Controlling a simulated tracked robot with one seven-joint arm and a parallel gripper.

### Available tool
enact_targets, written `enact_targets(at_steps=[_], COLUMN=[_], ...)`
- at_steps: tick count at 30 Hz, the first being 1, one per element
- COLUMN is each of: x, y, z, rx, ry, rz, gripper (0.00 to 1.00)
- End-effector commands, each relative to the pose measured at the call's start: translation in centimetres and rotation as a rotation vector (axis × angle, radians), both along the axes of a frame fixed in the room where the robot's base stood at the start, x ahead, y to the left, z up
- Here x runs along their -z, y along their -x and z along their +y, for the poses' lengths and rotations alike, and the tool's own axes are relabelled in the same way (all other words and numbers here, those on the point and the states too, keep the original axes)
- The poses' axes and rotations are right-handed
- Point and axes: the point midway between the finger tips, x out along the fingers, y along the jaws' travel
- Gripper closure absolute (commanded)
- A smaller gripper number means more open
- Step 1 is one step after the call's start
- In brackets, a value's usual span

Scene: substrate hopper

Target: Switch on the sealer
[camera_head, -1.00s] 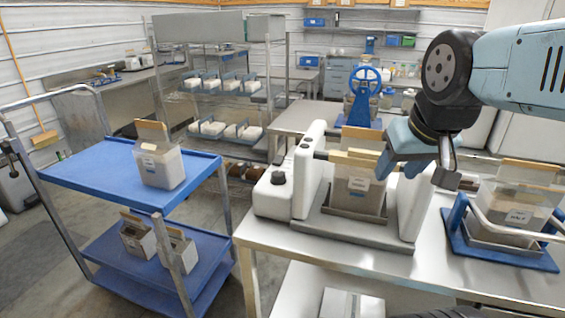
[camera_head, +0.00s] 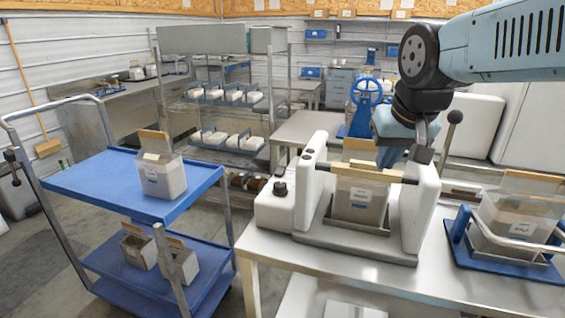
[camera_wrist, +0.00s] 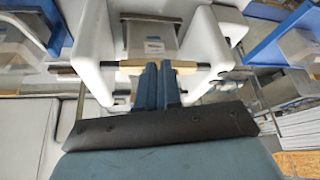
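The sealer (camera_head: 424,200) is a white machine with two uprights on the steel table, joined by a dark bar with a pale middle. A black knob (camera_head: 280,188) sits on the low housing at its left. A lever with a black ball top (camera_head: 454,117) stands at its right. A filled, labelled bag (camera_head: 358,203) stands on its tray between the uprights. My gripper (camera_head: 421,155) is above and behind the right upright. In the wrist view its two blue fingers (camera_wrist: 159,84) are side by side with almost no gap and nothing visible between them, pointing towards the bar.
A blue rack (camera_head: 505,262) holding another labelled bag (camera_head: 520,225) stands on the table to the right. A blue cart (camera_head: 100,180) with bags on both shelves is at the left. A blue press (camera_head: 364,100) stands on a table behind. Floor shows between cart and racks.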

Motion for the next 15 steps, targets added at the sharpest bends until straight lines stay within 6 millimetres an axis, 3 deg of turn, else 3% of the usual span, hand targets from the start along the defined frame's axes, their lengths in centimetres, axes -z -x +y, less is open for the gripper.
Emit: enact_targets(at_steps=[15], x=[-1.4], y=[-11.7], z=[3.9], rx=[0.119], ry=[-0.021], rz=[0.062], gripper=[1.0])
